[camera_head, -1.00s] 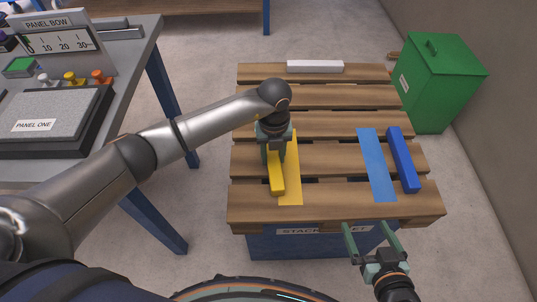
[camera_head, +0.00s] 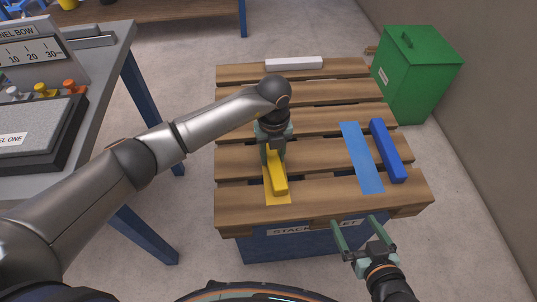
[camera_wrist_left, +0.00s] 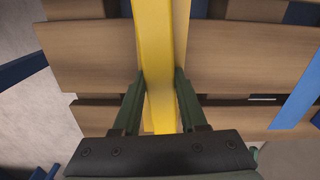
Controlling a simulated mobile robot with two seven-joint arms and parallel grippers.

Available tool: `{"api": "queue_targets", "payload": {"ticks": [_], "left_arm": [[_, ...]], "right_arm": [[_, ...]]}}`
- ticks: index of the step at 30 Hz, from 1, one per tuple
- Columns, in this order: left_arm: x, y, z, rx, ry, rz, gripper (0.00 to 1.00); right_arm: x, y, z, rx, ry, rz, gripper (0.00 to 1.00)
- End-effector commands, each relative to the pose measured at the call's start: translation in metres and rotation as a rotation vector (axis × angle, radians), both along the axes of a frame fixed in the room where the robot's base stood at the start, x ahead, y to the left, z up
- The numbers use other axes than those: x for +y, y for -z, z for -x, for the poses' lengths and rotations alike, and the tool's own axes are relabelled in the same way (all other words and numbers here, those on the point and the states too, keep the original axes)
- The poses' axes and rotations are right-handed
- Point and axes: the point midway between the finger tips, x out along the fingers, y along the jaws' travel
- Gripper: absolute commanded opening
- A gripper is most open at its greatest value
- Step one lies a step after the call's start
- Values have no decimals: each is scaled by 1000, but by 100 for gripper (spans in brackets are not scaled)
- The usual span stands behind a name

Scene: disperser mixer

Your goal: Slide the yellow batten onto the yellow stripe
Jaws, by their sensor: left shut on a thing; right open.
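The yellow batten (camera_head: 279,184) lies lengthwise over the flat yellow stripe (camera_head: 278,200) on the wooden pallet. My left gripper (camera_head: 273,162) points down and is shut on the batten. In the left wrist view the batten (camera_wrist_left: 155,50) runs between the two fingers (camera_wrist_left: 158,88); part of the stripe shows beside it. The gripper and wrist hide the batten's far part in the head view. My right gripper (camera_head: 354,220) is open and empty, off the pallet's near edge.
A blue stripe (camera_head: 360,160) and a blue batten (camera_head: 388,150) lie side by side on the pallet's right. A white batten (camera_head: 294,63) lies at the far edge. A green bin (camera_head: 417,75) stands right. A grey bench (camera_head: 115,45) with panels stands left.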

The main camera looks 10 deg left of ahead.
Motion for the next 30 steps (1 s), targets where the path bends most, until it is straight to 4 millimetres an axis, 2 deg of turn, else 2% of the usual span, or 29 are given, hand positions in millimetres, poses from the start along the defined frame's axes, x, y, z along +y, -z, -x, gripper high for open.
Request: {"api": "queue_targets", "payload": {"ticks": [8, 9, 18, 26, 30], "left_arm": [[-2, 0, 0, 0, 0, 0, 0], [-2, 0, 0, 0, 0, 0, 43], [-2, 0, 0, 0, 1, 1, 77], [-1, -1, 0, 0, 1, 1, 77], [-2, -14, -1, -4, 2, 1, 77]], "right_arm": [[0, 0, 0, 0, 0, 0, 100], [0, 0, 0, 0, 0, 0, 100], [0, 0, 0, 0, 0, 0, 100], [0, 0, 0, 0, 0, 0, 100], [0, -4, 0, 0, 0, 0, 100]]}}
